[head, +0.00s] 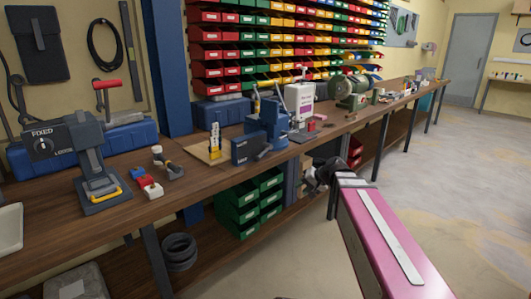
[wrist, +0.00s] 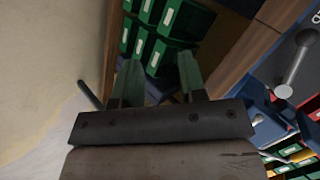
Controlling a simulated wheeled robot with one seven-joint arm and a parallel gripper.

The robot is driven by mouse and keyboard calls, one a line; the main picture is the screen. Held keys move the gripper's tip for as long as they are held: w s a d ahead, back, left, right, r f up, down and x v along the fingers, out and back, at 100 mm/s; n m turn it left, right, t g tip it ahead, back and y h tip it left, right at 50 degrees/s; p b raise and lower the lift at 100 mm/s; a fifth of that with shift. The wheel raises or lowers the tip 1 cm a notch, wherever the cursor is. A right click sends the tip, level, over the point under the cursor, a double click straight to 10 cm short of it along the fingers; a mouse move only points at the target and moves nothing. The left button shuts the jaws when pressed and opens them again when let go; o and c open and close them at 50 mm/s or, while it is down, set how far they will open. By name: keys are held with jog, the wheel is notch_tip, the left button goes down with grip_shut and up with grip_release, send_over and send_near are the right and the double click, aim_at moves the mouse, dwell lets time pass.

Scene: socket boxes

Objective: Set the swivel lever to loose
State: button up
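No part in view is clearly labelled as the swivel lever. In the head view, a blue vise (head: 268,118) stands on the bench in the middle; its small levers are too small to read. A grey lever with a rounded end (wrist: 293,68) shows at the upper right of the wrist view, beside a dark panel with cut-off lettering. A grey machine (head: 85,150) at the left has a red handle and a dial plate reading "FIXED". My gripper (head: 322,175) is in front of the bench edge, right of and below the vise. In the wrist view my gripper (wrist: 160,78) has its fingers apart, nothing between them.
The wooden bench (head: 205,178) runs from front left to back right. Green drawers (head: 238,213) stand on the lower shelf, and also show beyond my fingers. A white and purple device (head: 299,100) and a green grinder (head: 350,90) stand right of the vise. Floor at right is clear.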

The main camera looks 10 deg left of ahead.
aim_at(267, 150)
jog(key=w+a+r+t+y, duration=0.1)
jog(key=w+a+r+y, duration=0.15)
jog(key=r, duration=0.45)
jog(key=w+a+r+t+y, duration=0.1)
jog(key=w+a+r+y, duration=0.1)
jog(key=a+r, duration=0.35)
jog(key=x, duration=0.3)
jog(key=r+x, duration=0.1)
jog(key=x, duration=0.5)
jog(key=shift+a+r, duration=0.3)
jog(key=shift+a, duration=0.05)
grip_shut()
